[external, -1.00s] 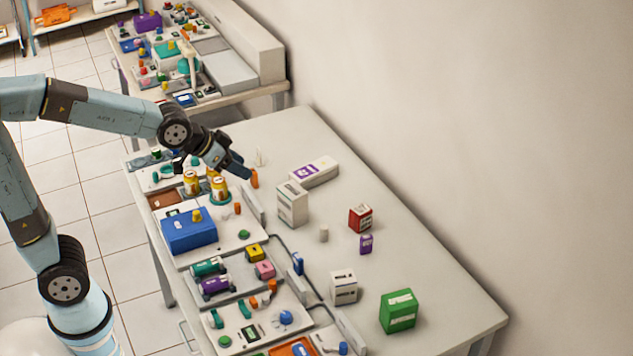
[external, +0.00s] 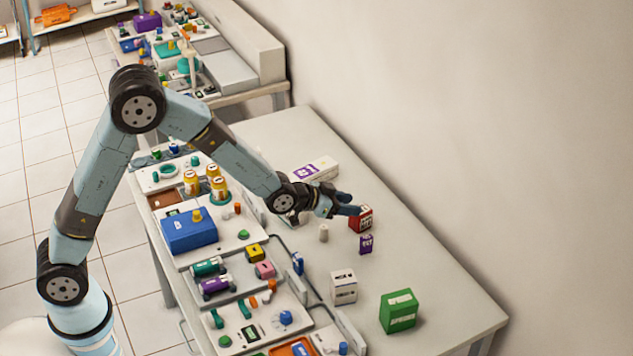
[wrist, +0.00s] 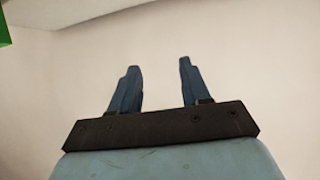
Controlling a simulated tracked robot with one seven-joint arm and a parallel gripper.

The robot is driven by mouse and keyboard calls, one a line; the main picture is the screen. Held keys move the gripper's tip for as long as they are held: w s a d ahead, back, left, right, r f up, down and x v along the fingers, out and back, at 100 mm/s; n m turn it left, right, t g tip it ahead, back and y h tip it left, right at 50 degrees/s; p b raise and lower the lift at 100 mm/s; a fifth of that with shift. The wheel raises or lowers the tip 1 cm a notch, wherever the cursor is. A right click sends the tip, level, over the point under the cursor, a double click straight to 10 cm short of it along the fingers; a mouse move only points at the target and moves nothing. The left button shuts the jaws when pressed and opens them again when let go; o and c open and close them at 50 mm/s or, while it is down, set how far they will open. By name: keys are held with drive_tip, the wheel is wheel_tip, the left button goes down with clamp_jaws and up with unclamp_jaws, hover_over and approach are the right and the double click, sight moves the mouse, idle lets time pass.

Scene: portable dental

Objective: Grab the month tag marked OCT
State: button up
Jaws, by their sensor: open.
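I cannot make out a tag marked OCT in either view; the lettering on the small items is too small to read. My gripper (external: 352,204) is over the right part of the table, next to the red box (external: 360,219), and its fingers partly overlap that box in the external view. I cannot tell whether they touch it. In the wrist view my gripper (wrist: 158,65) has its two blue fingers apart, with nothing between them but the pale wall behind.
A purple box (external: 366,244), white boxes (external: 343,287) and a green box (external: 398,312) stand on the table (external: 440,283). Trays with a blue case (external: 189,232) and small coloured parts fill its left side. The wall is on the right.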

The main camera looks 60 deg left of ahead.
hover_over(361, 239)
drive_tip(key=s, duration=0.1)
wheel_tip(361, 239, down, 6)
drive_tip(key=shift+a+f+t, duration=0.15)
drive_tip(key=shift+f+t, duration=0.25)
drive_tip(key=shift+f, duration=1.5)
drive_tip(key=f, duration=0.3)
drive_tip(key=shift+w+f, duration=0.1)
drive_tip(key=shift+w, duration=0.2)
drive_tip(key=shift+x, duration=1.2)
clamp_jaws()
